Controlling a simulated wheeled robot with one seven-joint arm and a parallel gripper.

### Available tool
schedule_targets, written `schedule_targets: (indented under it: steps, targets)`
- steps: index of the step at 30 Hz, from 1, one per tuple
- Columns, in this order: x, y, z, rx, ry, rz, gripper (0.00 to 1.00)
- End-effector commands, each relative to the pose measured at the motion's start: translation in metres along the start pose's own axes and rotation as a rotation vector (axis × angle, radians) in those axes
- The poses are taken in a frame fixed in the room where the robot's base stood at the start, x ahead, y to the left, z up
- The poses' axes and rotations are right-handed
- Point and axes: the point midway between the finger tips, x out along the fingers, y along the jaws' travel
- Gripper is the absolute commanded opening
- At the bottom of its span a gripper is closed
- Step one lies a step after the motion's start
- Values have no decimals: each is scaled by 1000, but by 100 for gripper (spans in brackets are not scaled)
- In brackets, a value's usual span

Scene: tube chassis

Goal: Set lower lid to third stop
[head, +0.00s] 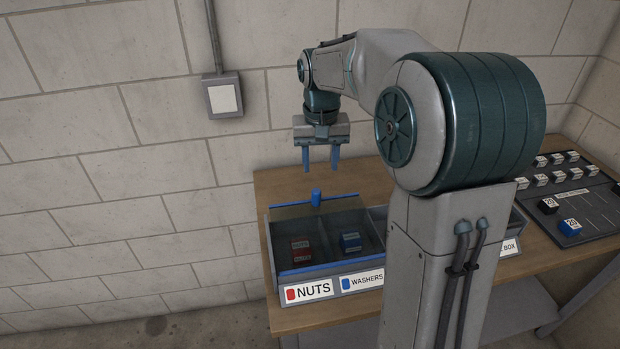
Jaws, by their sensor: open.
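A grey parts box (268,262) stands on the wooden bench. Its left part seems to have a clear lid (300,220) with a thin blue bar and an upright blue knob (316,197) along its far edge. I cannot tell the lid's exact angle, and no stop marks can be made out. My gripper (321,168) points down with two blue fingers spread apart and empty. In the picture it is just above the knob and apart from it.
Red blocks (301,250) and blue blocks (350,242) lie in the compartments behind labels NUTS (313,290) and WASHERS (367,280). A dark panel (600,205) with several labelled blocks sits at the right. A block wall stands behind; bare bench (275,187) shows behind the box.

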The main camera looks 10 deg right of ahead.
Motion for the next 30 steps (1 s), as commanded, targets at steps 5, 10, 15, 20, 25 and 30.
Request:
schedule_targets:
  steps: [5, 10, 15, 20, 25, 30]
  targets:
    - [3, -3, -34, 24, -35, -13, 45]
    - [8, -4, -44, 32, -44, -18, 45]
    - [30, -4, -43, 32, -48, -17, 45]
    - [63, -5, -40, 31, -50, -16, 45]
    - [99, -6, -39, 31, -48, -17, 45]
    - [126, -6, -38, 31, -47, -17, 45]
